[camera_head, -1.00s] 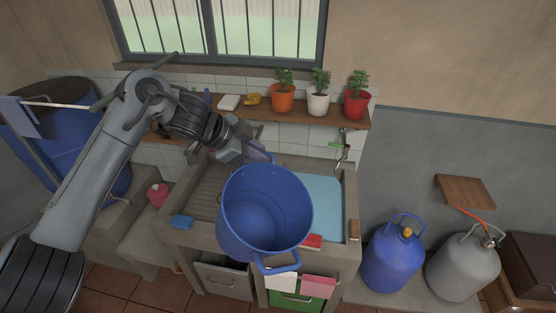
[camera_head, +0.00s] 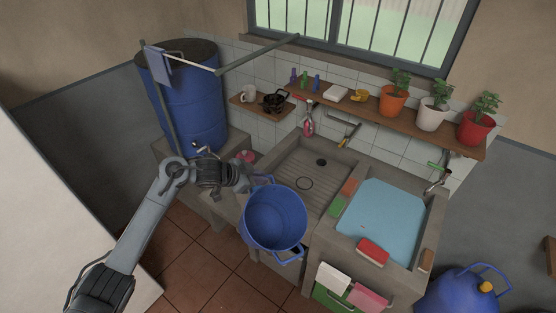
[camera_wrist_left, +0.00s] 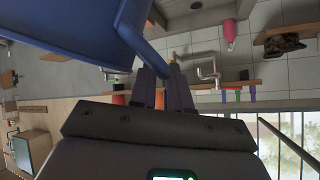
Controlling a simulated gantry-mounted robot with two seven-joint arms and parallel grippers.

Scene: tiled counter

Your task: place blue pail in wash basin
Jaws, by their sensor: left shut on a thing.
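The blue pail (camera_head: 276,222) hangs upright with its open top facing up and looks empty in the head view. It appears in front of the left, ribbed part of the concrete sink. My left gripper (camera_head: 257,182) is shut on the pail's side handle at its back left. In the left wrist view, the fingers (camera_wrist_left: 165,88) meet the blue handle, and the pail (camera_wrist_left: 75,28) fills the upper left. The wash basin (camera_head: 380,220), filled with light blue water, is to the right of the pail, apart from it. My right gripper is out of view.
Red (camera_head: 372,250), green and orange blocks lie on the basin's rims. A tap (camera_head: 438,178) stands at its back right. Potted plants (camera_head: 432,112) line the shelf. A blue barrel (camera_head: 190,105) stands at the back left.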

